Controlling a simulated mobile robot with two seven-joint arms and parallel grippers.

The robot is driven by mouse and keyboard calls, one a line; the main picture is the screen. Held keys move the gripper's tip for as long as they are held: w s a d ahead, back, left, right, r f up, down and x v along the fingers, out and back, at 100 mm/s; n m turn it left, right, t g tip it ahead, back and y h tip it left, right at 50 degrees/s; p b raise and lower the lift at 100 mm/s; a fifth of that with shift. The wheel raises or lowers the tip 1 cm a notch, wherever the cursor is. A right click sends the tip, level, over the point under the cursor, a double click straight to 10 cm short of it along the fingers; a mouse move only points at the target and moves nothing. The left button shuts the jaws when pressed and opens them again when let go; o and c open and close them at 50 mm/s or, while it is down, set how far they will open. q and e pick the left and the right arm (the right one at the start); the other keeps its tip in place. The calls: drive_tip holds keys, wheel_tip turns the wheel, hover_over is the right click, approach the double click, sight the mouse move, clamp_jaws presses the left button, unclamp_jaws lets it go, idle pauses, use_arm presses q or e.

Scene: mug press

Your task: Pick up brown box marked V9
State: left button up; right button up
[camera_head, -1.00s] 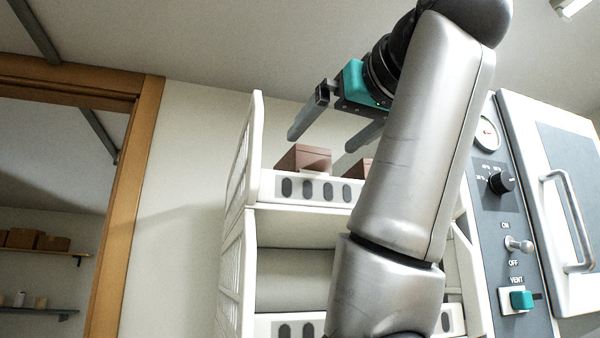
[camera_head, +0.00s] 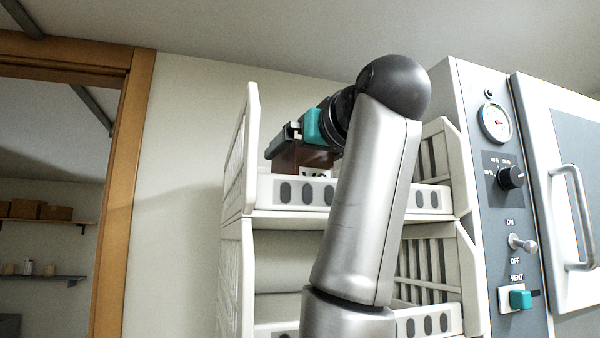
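A brown box (camera_head: 303,158) sits in the upper white basket (camera_head: 264,190). My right gripper (camera_head: 284,143), with a teal body, is at the top of the box and points left. One grey finger shows at the box's upper left. The other finger is hidden, so I cannot tell whether the gripper is open or shut on the box. My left gripper is not in view.
A second white basket (camera_head: 270,328) is below the upper one. A grey cabinet with a gauge (camera_head: 495,122), knob and handled door (camera_head: 575,220) stands close on the right. A wooden door frame (camera_head: 125,200) is at left, with shelves of boxes beyond.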

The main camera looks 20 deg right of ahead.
drive_tip(key=shift+w, duration=0.25)
drive_tip(key=shift+c, duration=0.4)
drive_tip(key=c, duration=1.5)
clamp_jaws()
drive_tip(key=shift+r, duration=0.15)
